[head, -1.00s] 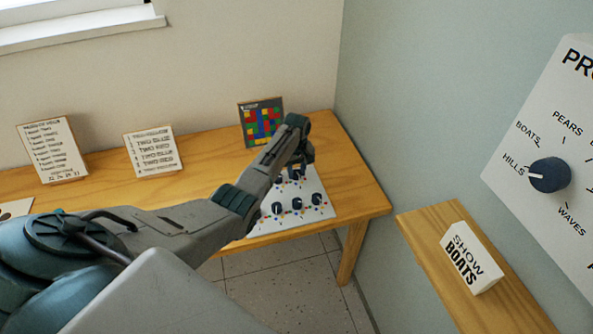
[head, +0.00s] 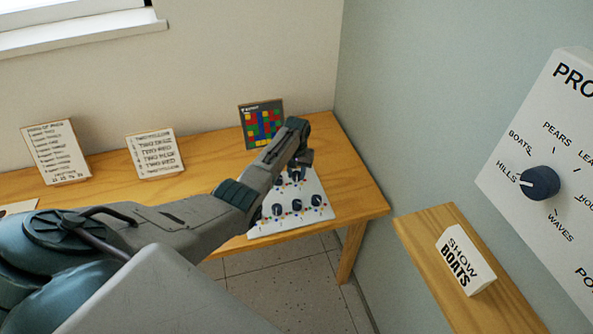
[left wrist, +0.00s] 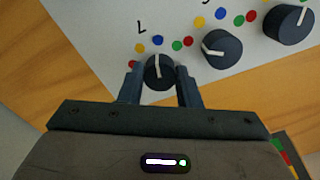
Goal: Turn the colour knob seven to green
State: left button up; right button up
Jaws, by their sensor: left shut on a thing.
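The white knob board (head: 313,188) lies on the wooden table and carries several dark knobs with coloured dots. My left gripper (head: 302,160) is at the board's far edge. In the left wrist view, my left gripper (left wrist: 160,86) is shut on a dark knob (left wrist: 160,72), one finger on each side. A mark by it reads as an upside-down seven. Its white pointer line points up the picture, roughly at the blue dot (left wrist: 157,40). The green dot (left wrist: 177,45) is just right of that, with yellow and red dots to the left. My right gripper is out of view.
A framed colour-grid picture (head: 262,124) stands behind the board, and two text cards (head: 154,153) stand farther left. A wall panel with a selector knob (head: 540,183) and a shelf with a "Show boats" block (head: 465,259) are at right. In the left wrist view, neighbouring knobs (left wrist: 222,48) sit close by.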

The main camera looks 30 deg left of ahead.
pick_arm(q)
jog(key=m, duration=0.4)
jog(key=shift+r+m+p, duration=0.1)
jog(key=shift+m+p, duration=0.2)
jog(key=shift+p, duration=0.05)
jog(key=m, duration=0.3)
jog(key=shift+w+m, duration=0.1)
jog(key=shift+m, duration=0.6)
jog(key=o, duration=1)
jog(key=shift+c, duration=0.2)
